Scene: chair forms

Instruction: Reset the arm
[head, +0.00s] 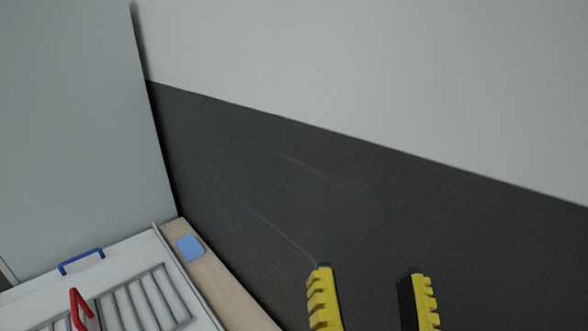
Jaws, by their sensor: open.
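My gripper (370,284) shows at the bottom of the head view, right of centre. Its two yellow toothed fingers stand apart with a wide gap, and nothing is between them. The dark wall panel fills the view behind the fingers. The rest of my arm is out of view.
At the bottom left is a white surface with a grey slatted rack (145,303), a blue handle (81,261) and a red handle (80,308). A wooden strip (222,287) beside it bears a light blue piece (189,248). Grey walls (70,130) rise behind.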

